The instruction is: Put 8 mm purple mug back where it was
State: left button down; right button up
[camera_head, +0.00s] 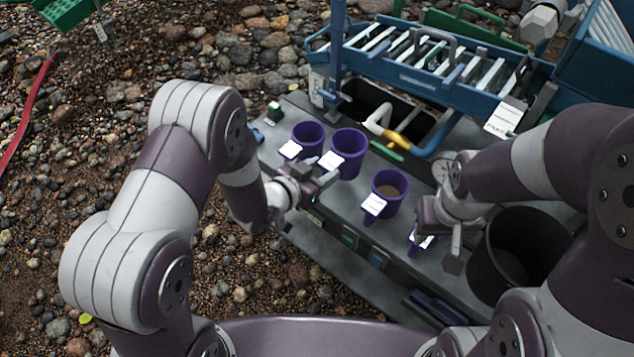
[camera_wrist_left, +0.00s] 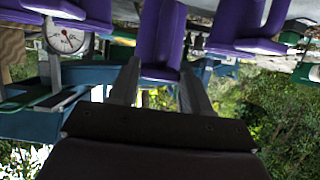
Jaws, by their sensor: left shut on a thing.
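Several purple mugs with white tags stand in a row on the grey bench top (camera_head: 290,112). The first mug (camera_head: 307,135) is at the far left, the second mug (camera_head: 349,143) beside it, and the third mug (camera_head: 391,182), with brown contents, further right. A fourth purple piece with a tag (camera_head: 425,242) is mostly hidden by my right gripper. My left gripper (camera_head: 325,182) is shut on the second mug's handle; the left wrist view shows a purple handle (camera_wrist_left: 160,72) between the fingers. My right gripper (camera_head: 440,236) hangs over the bench; its jaw gap is unclear. Tag text is unreadable.
A blue sluice frame (camera_head: 430,82) with slats stands behind the mugs. A black bucket (camera_head: 520,250) is at the right, and a round dial (camera_head: 443,170) sits behind my right gripper. Stony ground (camera_head: 250,290) lies in front of the bench.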

pick_arm(q)
notch_tip(320, 180, down, 5)
jog(key=shift+w+f+b, duration=0.1)
jog(key=shift+b, duration=0.45)
jog(key=shift+f, duration=0.25)
jog(key=c, duration=0.5)
grip_release()
